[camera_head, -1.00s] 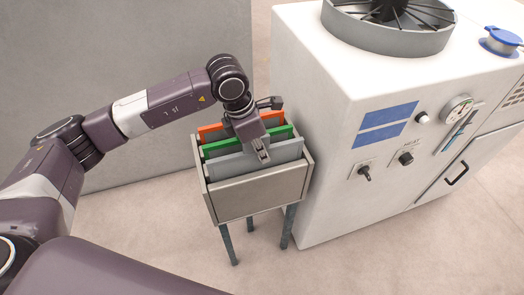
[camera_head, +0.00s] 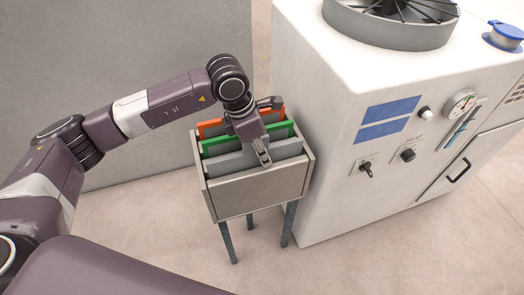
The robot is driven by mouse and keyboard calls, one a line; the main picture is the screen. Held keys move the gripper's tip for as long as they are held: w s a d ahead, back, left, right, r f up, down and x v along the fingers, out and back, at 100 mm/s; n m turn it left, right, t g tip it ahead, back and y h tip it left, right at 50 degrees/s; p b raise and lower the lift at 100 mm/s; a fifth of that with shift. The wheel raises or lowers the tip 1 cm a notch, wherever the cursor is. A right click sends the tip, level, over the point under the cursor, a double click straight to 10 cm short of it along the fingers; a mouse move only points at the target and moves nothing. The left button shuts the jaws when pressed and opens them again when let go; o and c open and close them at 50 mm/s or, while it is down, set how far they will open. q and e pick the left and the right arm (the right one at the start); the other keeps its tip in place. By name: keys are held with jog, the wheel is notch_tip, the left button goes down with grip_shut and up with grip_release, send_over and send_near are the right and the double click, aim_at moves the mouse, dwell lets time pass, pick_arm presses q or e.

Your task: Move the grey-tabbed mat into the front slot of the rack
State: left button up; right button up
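The grey mat (camera_head: 228,162) stands upright in the front slot of the rack (camera_head: 258,194), behind its front board. Its lower part is hidden by that board. My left gripper (camera_head: 262,151) is over the mat's top edge, with one finger in front of the mat. The other fingertip is hidden, but the gripper looks shut on the mat. The green mat (camera_head: 218,146) and the orange mat (camera_head: 212,129) stand behind it in the rack. My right gripper is out of view.
A white machine (camera_head: 330,170) with knobs, a gauge and a door handle stands close to the rack's right side. A grey panel (camera_head: 100,60) rises behind and to the left. The floor (camera_head: 370,255) in front is clear.

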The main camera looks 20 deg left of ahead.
pick_arm(q)
jog(key=shift+r, duration=0.1)
notch_tip(320, 180, up, 26)
jog(key=p, duration=2.2)
jog(key=shift+r+p, duration=0.25)
jog(key=shift+p, duration=0.05)
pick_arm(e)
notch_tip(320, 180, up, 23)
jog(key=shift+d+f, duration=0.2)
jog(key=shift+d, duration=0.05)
